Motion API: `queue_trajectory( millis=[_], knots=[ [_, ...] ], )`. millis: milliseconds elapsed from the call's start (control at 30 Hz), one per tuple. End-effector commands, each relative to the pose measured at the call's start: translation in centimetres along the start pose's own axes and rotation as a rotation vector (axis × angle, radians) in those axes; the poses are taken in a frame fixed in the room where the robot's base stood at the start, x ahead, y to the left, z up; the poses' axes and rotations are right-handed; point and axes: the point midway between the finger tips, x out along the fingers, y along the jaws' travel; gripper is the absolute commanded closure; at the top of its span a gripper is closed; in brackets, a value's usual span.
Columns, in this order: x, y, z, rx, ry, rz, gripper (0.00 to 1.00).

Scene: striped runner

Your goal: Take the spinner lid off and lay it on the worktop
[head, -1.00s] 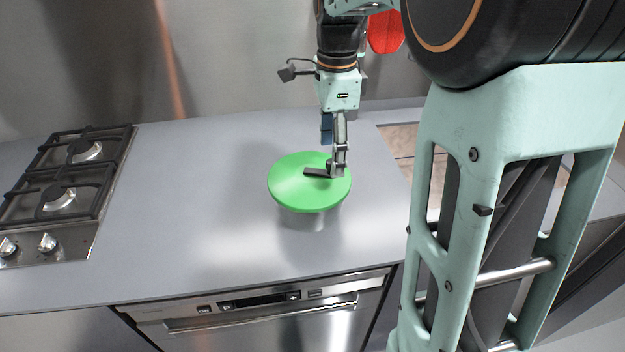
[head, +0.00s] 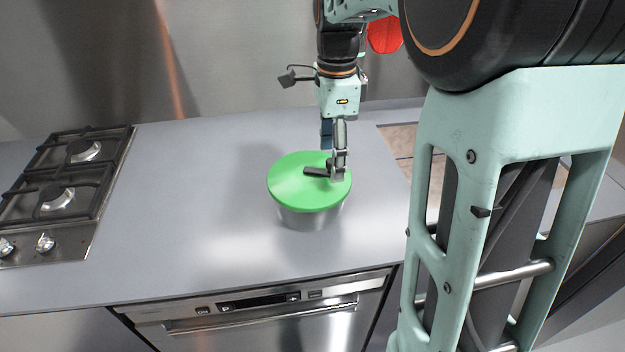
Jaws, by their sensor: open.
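The spinner lid (head: 296,188) is a round green disc with a short dark bar (head: 315,171) on its top. It lies over a silvery metal bowl (head: 311,217), whose side shows below the lid's near edge. Bowl and lid are on the grey worktop (head: 190,220). My gripper (head: 337,172) is open and points down, its fingertips at the right part of the lid, close to the end of the dark bar. I cannot tell whether the fingers touch the bar or the lid. The bowl's rim is hidden under the lid.
A gas hob (head: 62,190) with black grates is at the left of the worktop. A dishwasher front (head: 260,318) is below the near edge. The worktop between hob and bowl is clear. A red object (head: 384,33) shows behind my arm.

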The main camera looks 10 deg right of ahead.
Motion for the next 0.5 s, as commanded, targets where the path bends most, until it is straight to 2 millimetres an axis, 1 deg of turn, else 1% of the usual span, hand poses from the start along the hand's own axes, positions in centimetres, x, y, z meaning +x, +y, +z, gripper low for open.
queue_trajectory(
  millis=[500],
  knots=[
    [1.14,0.01,0.0,0.0,0.0,0.001,0.35]
  ],
)
